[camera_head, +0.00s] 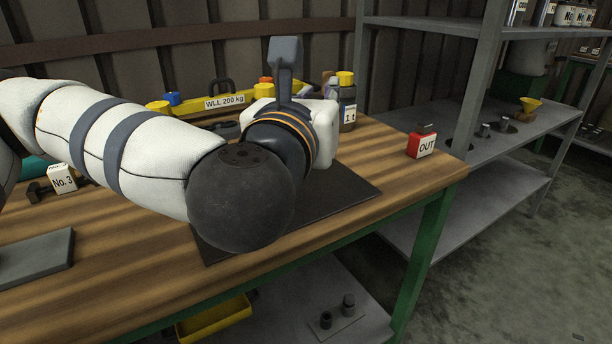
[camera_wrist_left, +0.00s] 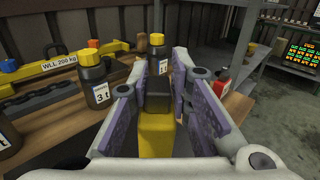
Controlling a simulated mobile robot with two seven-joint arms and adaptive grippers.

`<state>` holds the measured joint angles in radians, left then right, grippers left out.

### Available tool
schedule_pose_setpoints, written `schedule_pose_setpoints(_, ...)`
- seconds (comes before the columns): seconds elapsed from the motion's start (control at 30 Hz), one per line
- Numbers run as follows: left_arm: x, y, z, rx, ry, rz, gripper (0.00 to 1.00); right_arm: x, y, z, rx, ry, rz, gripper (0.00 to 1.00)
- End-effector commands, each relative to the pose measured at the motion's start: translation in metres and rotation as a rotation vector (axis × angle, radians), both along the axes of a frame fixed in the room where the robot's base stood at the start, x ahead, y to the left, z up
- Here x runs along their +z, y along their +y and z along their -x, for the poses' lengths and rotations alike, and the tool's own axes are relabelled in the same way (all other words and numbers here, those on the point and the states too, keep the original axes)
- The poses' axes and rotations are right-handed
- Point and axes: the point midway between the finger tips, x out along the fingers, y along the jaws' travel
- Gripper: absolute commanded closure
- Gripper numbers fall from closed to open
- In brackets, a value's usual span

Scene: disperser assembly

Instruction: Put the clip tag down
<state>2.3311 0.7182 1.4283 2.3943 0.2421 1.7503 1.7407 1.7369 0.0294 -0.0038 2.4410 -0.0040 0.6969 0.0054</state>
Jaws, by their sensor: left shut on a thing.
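My left gripper (camera_wrist_left: 157,115) is shut on a yellow piece with a dark end (camera_wrist_left: 157,132), which I take for the clip tag. The gripper is above the far part of a dark mat (camera_head: 345,200). My right gripper is in neither view.
A bottle marked 1 t (camera_head: 347,108) stands behind the gripper, and a bottle marked 3 t (camera_wrist_left: 95,82) to its left. A red OUT block (camera_head: 421,144) is near the bench's right end. A yellow WLL 200 kg bar (camera_head: 200,105) lies behind. Shelving (camera_head: 480,150) stands at right.

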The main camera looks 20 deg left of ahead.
Motion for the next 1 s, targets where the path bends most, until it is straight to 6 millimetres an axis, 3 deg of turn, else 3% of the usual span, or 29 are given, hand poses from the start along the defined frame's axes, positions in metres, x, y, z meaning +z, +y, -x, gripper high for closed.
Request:
schedule_pose_setpoints(0.13,-0.015,0.011,-0.046,0.003,-0.011,0.003,1.0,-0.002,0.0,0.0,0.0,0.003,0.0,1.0)
schedule_pose_setpoints(0.3,-0.052,0.015,-0.075,-0.001,-0.011,0.001,1.0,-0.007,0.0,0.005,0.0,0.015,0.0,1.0)
schedule_pose_setpoints(0.53,-0.072,0.019,-0.092,-0.002,-0.013,0.001,1.0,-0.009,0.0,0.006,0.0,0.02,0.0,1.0)
schedule_pose_setpoints(0.7,-0.102,0.018,-0.092,-0.004,-0.013,0.002,1.0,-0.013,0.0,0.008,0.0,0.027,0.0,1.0)
schedule_pose_setpoints(1.0,-0.104,0.018,-0.091,-0.004,-0.015,0.004,1.0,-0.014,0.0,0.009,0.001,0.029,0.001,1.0)
